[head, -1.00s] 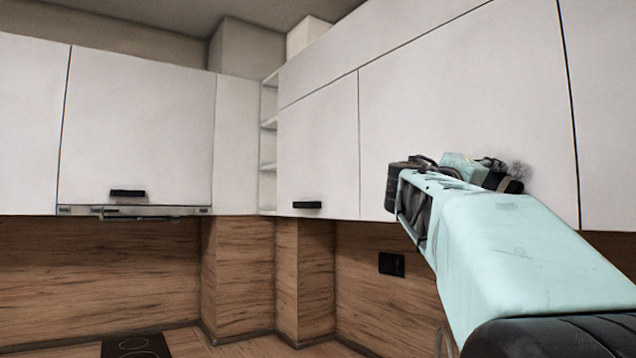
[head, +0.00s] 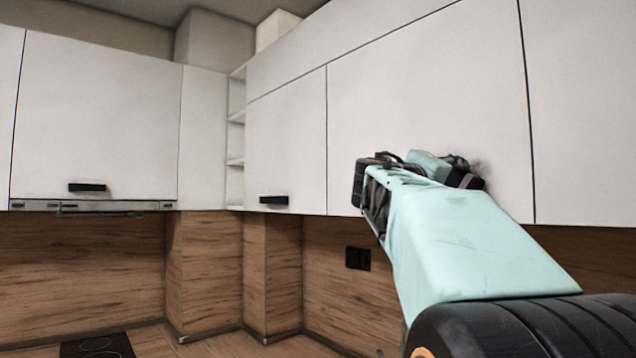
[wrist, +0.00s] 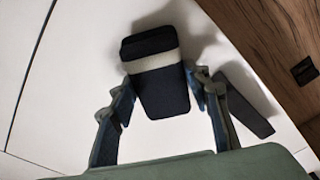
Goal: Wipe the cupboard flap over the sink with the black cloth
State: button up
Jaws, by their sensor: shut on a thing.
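The cupboard flap (head: 420,110) is a wide white panel, upright and shut, on the right of the head view. It also fills much of the wrist view (wrist: 60,90). My gripper (wrist: 158,80) is shut on the black cloth (wrist: 165,90), which looks like a dark folded pad with a pale band across it. The cloth lies at the flap's face; whether it touches cannot be told for sure. In the head view my gripper (head: 420,165) is at the flap's lower middle, and the cloth cannot be clearly made out. The sink is not in view.
A dark handle (wrist: 245,100) sits right of the cloth near the flap's lower edge. Other white cupboards with dark handles (head: 87,187) line the wall at left. A black socket (head: 357,258) is on the wood splashback (head: 330,290). Open shelves (head: 236,135) fill the corner.

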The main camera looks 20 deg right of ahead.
aim_at(467, 180)
jog(key=shift+w+d, duration=0.15)
jog(key=shift+d, duration=0.45)
jog(key=shift+s+d+b, duration=0.2)
jog(key=shift+s+b, duration=0.2)
jog(key=shift+s, duration=0.4)
jog(key=shift+s+d+b, duration=0.2)
jog(key=shift+s+b, duration=0.2)
jog(key=shift+s, duration=0.4)
jog(key=shift+s+d+b, duration=0.2)
jog(key=shift+s+b, duration=0.05)
jog(key=shift+s, duration=0.4)
jog(key=shift+s+d+b, duration=0.25)
jog(key=shift+s, duration=0.35)
jog(key=shift+s+d+b, duration=0.2)
jog(key=shift+s+b, duration=0.05)
jog(key=shift+s, duration=0.4)
jog(key=shift+w, duration=0.1)
